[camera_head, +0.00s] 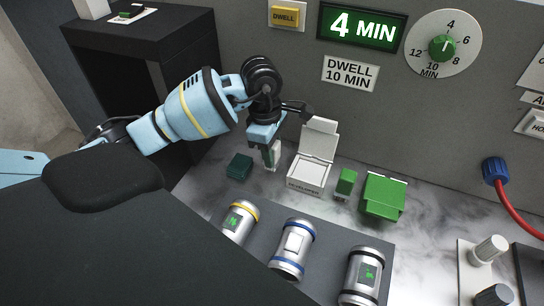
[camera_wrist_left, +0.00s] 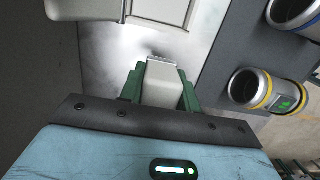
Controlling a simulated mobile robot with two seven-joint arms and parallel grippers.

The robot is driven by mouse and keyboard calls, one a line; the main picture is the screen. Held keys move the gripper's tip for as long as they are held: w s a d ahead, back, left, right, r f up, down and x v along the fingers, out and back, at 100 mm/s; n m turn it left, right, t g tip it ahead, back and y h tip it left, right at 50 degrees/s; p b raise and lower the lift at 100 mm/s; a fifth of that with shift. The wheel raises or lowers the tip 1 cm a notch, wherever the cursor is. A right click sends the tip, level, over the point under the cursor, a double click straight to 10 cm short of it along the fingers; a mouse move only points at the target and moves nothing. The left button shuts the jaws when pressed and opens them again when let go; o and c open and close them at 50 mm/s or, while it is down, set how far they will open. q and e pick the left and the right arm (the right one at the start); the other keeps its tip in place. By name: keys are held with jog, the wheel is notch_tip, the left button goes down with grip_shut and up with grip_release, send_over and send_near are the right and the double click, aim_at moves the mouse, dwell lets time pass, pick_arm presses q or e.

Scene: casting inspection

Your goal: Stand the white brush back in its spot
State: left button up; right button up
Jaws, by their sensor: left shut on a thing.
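My left gripper (camera_head: 270,158) points down beside the open white box and is shut on the white brush (camera_head: 276,153). In the left wrist view the white brush (camera_wrist_left: 162,86) sits between the green fingers of the left gripper (camera_wrist_left: 160,92), its bristle-like end facing away from the palm. In the head view the fingers hide part of it; I cannot tell whether its lower end touches the counter. I cannot tell which place is its spot. A dark green block (camera_head: 239,166) stands just left of the gripper. My right gripper is not in view.
The white box (camera_head: 308,174) has its lid raised. A small green block (camera_head: 346,182) and a green box (camera_head: 383,196) stand to its right. The wall panel rises behind.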

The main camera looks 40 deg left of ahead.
pick_arm(q)
jog(key=shift+f, duration=1.15)
jog(key=shift+f, duration=0.15)
jog(key=o, duration=1)
jog(key=shift+c, duration=0.2)
jog(key=r, duration=0.5)
jog(key=a+r, duration=0.1)
jog(key=r, duration=0.1)
jog(key=shift+w+a+r+b, duration=0.1)
jog(key=shift+w+r+b, duration=0.05)
jog(key=shift+r+b, duration=0.2)
